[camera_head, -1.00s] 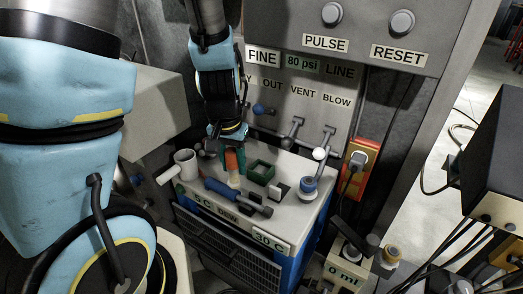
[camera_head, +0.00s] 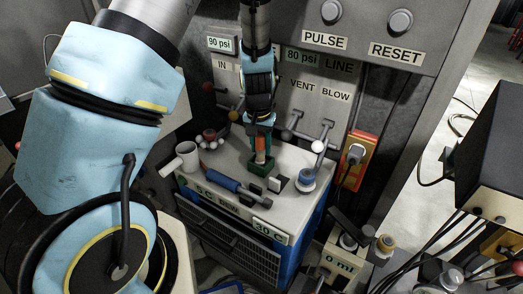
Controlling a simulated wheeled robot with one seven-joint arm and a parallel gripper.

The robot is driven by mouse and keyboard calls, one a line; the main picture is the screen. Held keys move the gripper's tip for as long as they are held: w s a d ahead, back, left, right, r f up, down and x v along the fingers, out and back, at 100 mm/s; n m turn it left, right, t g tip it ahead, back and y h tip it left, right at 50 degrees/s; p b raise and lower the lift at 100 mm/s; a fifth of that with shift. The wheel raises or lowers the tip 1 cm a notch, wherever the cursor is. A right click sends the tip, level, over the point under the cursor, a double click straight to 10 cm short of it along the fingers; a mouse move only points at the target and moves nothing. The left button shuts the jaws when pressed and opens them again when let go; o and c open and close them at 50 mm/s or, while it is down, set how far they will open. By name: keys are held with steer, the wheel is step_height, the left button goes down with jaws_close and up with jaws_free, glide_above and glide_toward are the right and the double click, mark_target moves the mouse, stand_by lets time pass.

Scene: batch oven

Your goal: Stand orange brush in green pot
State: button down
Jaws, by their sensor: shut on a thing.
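The small green pot (camera_head: 257,170) stands on top of the blue-sided grey unit. The brush's lower end is at the pot's opening in the picture. I cannot tell how deep inside the pot it reaches. My gripper is shut on the brush's upper part, straight above the pot.
A blue-handled tool (camera_head: 223,183) lies left of the pot. A white mug (camera_head: 187,155) stands at the left and a blue-and-white spool (camera_head: 306,178) at the right. Valve levers (camera_head: 323,140) stick out from the panel behind.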

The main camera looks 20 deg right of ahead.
steer(key=shift+f, duration=0.85)
steer(key=shift+w+d+f, duration=0.15)
steer(key=shift+f, duration=0.1)
steer(key=shift+f, duration=0.1)
